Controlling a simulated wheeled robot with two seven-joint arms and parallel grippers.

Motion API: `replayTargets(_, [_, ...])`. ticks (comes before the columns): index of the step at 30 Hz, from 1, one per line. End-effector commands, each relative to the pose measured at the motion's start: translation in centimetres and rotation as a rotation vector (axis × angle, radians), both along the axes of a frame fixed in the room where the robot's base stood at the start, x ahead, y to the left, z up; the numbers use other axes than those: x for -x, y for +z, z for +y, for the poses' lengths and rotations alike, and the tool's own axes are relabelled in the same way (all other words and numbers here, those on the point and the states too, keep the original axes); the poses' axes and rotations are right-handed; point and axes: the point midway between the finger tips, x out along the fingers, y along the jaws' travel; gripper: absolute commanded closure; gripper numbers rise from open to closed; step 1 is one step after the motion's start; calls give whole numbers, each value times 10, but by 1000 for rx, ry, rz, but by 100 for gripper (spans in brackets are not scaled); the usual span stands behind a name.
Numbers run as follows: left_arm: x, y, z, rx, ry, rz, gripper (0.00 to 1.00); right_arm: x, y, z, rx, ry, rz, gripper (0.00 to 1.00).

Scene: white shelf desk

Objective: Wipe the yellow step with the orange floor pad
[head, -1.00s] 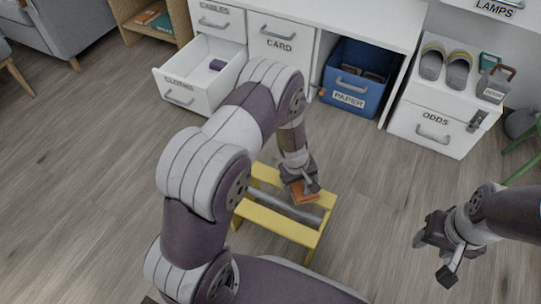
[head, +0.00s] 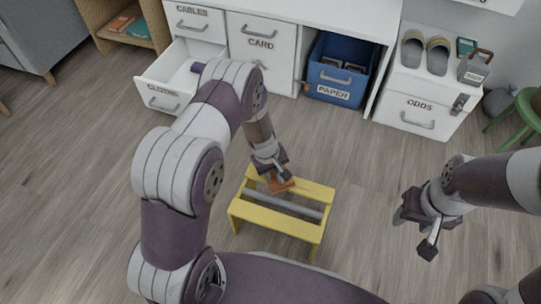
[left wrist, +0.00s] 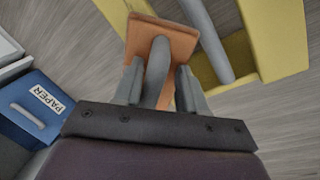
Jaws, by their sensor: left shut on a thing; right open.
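The yellow step (head: 276,220) stands on the wood floor in front of me, with a grey bar across its middle. My right gripper (head: 415,228) is open and empty, to the right of the step.
A white desk (head: 262,45) stands behind, with its clothing drawer (head: 165,98) pulled open. A blue paper bin (head: 335,90) sits under it. A white odds cabinet (head: 415,110) with slippers on top and a green stool (head: 525,108) are at the right. The floor around the step is clear.

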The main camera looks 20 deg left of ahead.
Motion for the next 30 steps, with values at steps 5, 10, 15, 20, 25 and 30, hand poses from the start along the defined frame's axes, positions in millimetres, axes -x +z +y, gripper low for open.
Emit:
replayTargets(5, [-2, 24, 2, 0, 0, -1, 100, 0, 21, 0, 0, 0, 1, 51])
replayTargets(10, [-3, 39, 3, 0, -2, -2, 100, 0, 36, 0, 0, 0, 1, 51])
replayTargets(15, [-4, 54, 5, 0, -3, -2, 100, 0, 50, 0, 0, 0, 1, 51])
replayTargets(20, [-5, 65, 6, 0, -3, -2, 100, 0, 60, 0, 0, 0, 1, 51])
replayTargets(25, [-6, 65, 7, 0, -3, -2, 100, 0, 60, 0, 0, 0, 1, 51])
replayTargets(30, [-6, 65, 7, 0, -4, -2, 100, 0, 60, 0, 0, 0, 2, 51])
